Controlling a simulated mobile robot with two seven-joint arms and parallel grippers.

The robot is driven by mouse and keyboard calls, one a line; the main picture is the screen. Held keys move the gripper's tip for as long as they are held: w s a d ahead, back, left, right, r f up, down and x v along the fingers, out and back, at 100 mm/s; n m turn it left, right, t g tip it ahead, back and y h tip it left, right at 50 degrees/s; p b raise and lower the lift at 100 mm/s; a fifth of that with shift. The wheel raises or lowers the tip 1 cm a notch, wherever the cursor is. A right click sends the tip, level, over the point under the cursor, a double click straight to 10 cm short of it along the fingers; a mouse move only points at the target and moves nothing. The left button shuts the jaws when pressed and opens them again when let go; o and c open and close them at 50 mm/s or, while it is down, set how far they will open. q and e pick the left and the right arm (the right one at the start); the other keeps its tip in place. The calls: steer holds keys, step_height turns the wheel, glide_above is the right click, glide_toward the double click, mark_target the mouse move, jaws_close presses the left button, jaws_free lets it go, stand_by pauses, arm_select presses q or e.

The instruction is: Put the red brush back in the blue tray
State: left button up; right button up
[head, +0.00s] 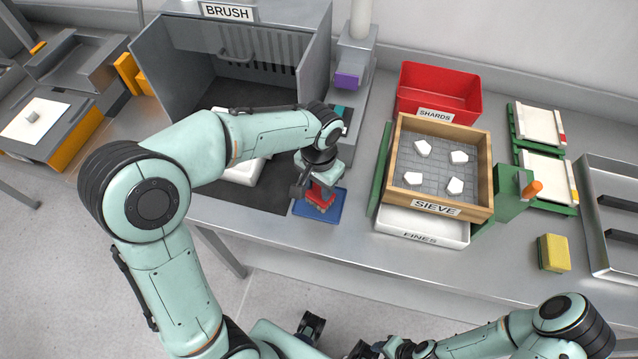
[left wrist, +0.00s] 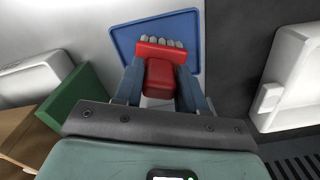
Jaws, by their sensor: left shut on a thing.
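The red brush (head: 320,197) is held in my left gripper (head: 312,190), whose fingers are closed on its sides. In the left wrist view the red brush (left wrist: 160,76) sits between the two fingers (left wrist: 160,90), with its pale bristle tufts toward the top. The blue tray (head: 331,213) lies flat on the table under the brush. In the left wrist view the blue tray (left wrist: 192,24) is behind the brush, which overlaps its area. I cannot tell whether the brush touches the tray. My right gripper (head: 393,348) is at the bottom edge, partly cut off, its jaws unclear.
The grey brush booth (head: 160,60) stands behind and left, with a white piece (head: 240,172) on its dark floor. Right of the tray are a green plate (head: 379,170), the wooden sieve (head: 398,160) and white fines tray (head: 420,228). The table's front edge is close to the blue tray.

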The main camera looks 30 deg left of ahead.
arm_select(q)
steer(key=shift+f, duration=0.2)
steer(key=o, duration=1)
arm_select(e)
steer(key=shift+f, duration=0.1)
arm_select(q)
steer(key=shift+r, duration=0.6)
step_height(320, 180, up, 11)
steer(key=shift+r+p, duration=0.15)
steer(key=shift+p, duration=0.75)
arm_select(e)
steer(key=shift+w+r, duration=0.3)
steer(key=shift+r, duration=0.3)
steer(key=shift+w+r, duration=0.3)
steer(key=shift+r, duration=0.25)
